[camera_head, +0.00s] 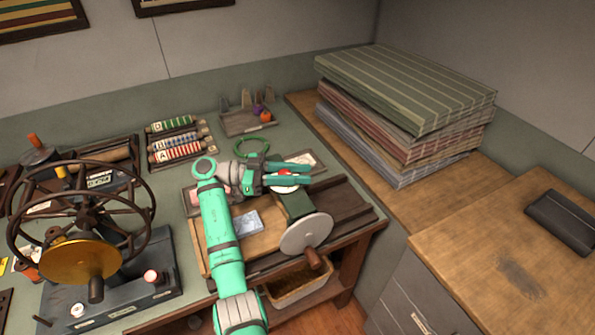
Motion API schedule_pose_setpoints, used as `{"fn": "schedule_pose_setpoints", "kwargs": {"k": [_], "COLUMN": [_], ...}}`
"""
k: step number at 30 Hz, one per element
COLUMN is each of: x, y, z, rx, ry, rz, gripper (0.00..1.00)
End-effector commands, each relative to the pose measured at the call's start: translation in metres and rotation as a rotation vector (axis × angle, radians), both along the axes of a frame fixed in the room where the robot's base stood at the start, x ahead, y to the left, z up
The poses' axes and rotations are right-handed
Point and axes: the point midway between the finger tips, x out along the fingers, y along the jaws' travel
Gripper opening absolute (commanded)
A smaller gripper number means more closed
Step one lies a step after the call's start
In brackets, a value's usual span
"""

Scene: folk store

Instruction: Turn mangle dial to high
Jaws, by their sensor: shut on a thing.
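The mangle (297,206) is a dark green block on a wooden bed, with a pale round wheel (306,233) and a brown crank handle at its front. A small round dial with a white face (284,188) and a red part shows at the top of it, partly covered by my gripper. My gripper (300,175) reaches in from the left, its green fingers pointing right. The fingers lie around the dial and are shut on it. The dial's markings and setting are too small and hidden to read.
A spoked handwheel machine (82,262) stands at left. Labelled rolls (178,151) and a small tray (247,124) sit behind. Folded striped cloth (405,90) is stacked at back right. A crate (300,282) is below the table. The right wooden top is mostly clear beside a dark case (563,221).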

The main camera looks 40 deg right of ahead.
Motion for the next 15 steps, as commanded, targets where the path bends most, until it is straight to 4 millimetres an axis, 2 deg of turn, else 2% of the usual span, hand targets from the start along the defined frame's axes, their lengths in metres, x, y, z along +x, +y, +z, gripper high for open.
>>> {"fn": "schedule_pose_setpoints", "kwargs": {"k": [15], "x": [-0.0042], "y": [0.0071], "z": [-0.0009], "rx": [0.006], "ry": [0.001], "rz": [-0.204], "gripper": [0.06]}}
